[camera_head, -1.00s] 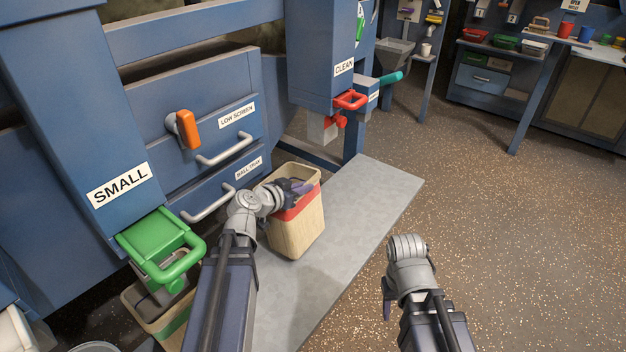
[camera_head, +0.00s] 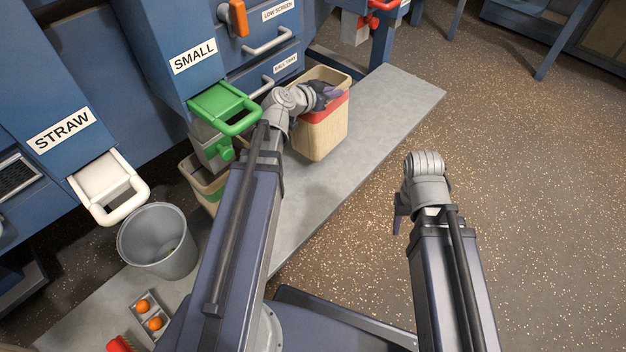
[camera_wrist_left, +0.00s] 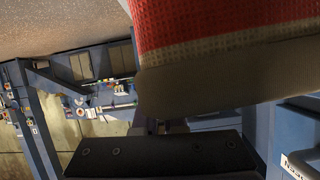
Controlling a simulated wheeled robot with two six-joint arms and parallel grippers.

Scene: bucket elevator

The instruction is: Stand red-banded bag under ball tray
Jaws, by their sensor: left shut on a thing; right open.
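The red-banded bag (camera_head: 322,135) is a tan, open-topped bag with a red band below its rim. It is upright at the grey platform, in front of the drawer labelled ball tray (camera_head: 286,65). I cannot tell whether its base touches the platform. My left gripper (camera_head: 326,96) is shut on the bag's near rim; the arm partly hides the fingers. In the left wrist view the red band and tan rim of the bag (camera_wrist_left: 230,30) fill the upper right. My right gripper (camera_head: 402,212) is open and empty over the floor to the right.
The grey platform (camera_head: 385,105) runs along the blue machine. A green handle (camera_head: 225,108) juts out under "SMALL", above a green-banded bag (camera_head: 205,185). A grey bucket (camera_head: 158,242) stands below the white "STRAW" handle (camera_head: 125,195). The floor at right is clear.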

